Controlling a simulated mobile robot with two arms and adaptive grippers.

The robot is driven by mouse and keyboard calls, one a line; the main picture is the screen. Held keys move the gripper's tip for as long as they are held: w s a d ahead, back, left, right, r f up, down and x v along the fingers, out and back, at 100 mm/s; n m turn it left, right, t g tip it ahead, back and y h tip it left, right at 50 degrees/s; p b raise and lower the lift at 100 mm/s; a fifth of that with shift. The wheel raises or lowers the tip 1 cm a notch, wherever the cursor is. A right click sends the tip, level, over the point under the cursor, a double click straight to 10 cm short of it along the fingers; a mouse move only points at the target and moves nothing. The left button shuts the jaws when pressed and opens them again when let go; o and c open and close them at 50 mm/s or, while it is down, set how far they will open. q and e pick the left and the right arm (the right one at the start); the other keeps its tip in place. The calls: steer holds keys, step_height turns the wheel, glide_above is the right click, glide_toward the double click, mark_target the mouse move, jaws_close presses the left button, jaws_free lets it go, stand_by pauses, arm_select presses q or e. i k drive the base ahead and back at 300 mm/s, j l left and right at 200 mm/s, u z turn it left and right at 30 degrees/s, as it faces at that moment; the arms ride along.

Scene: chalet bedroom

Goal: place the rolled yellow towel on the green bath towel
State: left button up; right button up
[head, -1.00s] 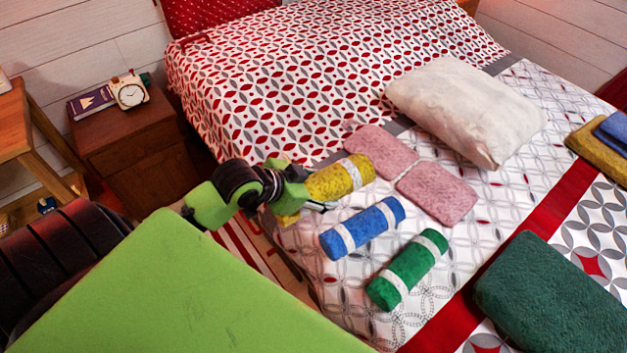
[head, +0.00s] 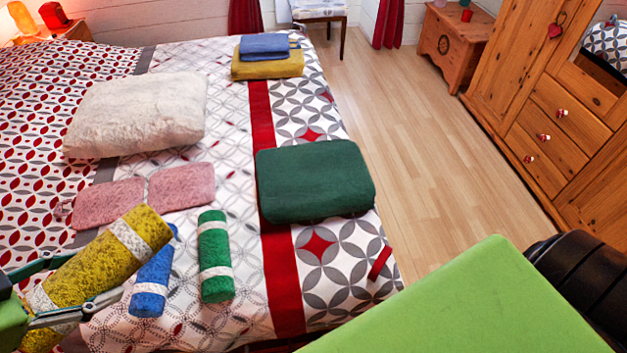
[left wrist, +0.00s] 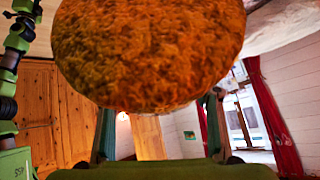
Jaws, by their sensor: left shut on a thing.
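The rolled yellow towel (head: 95,262) with white bands is held tilted at the lower left of the head view. My left gripper (head: 80,278) is shut on it, one finger on each side. The end of the roll (left wrist: 150,50) fills the upper middle of the left wrist view. The folded dark green bath towel (head: 314,180) lies flat on the bed, right of the held roll and apart from it. Its top is bare. My right gripper is not in view.
A rolled blue towel (head: 152,285), partly hidden by the yellow roll, and a rolled green towel (head: 214,255) lie between the gripper and the bath towel. Pink folded towels (head: 181,186), a white pillow (head: 136,113) and a mustard folded towel (head: 268,65) under a blue one (head: 264,46) are further back.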

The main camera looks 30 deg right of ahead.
mark_target(312, 170)
steer(key=k+l+z, duration=0.25)
steer(key=l, duration=0.35)
steer(key=k+l+z, duration=0.1)
steer(key=k+l, duration=0.15)
steer(key=i+l+z, duration=0.3)
steer(key=i+l, duration=0.45)
steer(key=l, duration=0.1)
